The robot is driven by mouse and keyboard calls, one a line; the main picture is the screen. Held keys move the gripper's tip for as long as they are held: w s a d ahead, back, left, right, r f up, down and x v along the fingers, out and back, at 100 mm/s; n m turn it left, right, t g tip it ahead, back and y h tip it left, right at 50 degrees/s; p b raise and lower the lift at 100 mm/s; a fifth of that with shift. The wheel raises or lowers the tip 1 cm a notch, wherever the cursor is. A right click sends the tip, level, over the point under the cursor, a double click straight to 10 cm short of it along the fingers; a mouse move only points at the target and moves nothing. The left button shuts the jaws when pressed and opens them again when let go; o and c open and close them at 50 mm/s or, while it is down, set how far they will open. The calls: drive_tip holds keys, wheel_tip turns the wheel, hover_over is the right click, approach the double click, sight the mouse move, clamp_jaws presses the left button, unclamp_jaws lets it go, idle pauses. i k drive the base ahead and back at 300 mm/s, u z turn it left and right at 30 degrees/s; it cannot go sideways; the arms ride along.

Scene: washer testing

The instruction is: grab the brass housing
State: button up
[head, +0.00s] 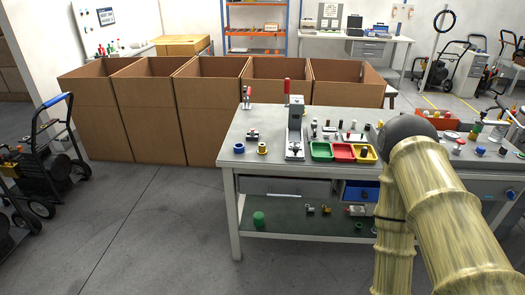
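I cannot tell for sure which part is the brass housing. A small brass-coloured fitting (326,209) lies on the green lower shelf of the workbench, beside a similar small fitting (310,209). A small yellowish part (263,149) stands on the bench top near its left front. All are too small to make out in detail. My arm, with pale yellow ringed links and a dark joint, covers the right part of the bench. My gripper is not visible, so its state and its place relative to these parts do not show.
The workbench (240,176) carries a press (295,130) and green (321,158), red (343,160) and yellow (366,161) trays. A blue bin (360,191) sits below. Several open cardboard boxes (205,115) stand behind. A cart (55,150) is at left; the floor (165,225) before the boxes is clear.

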sight(261, 151)
drive_tip(key=k, duration=0.5)
drive_tip(key=z, duration=0.05)
drive_tip(key=i, duration=0.9)
drive_tip(key=u, duration=0.75)
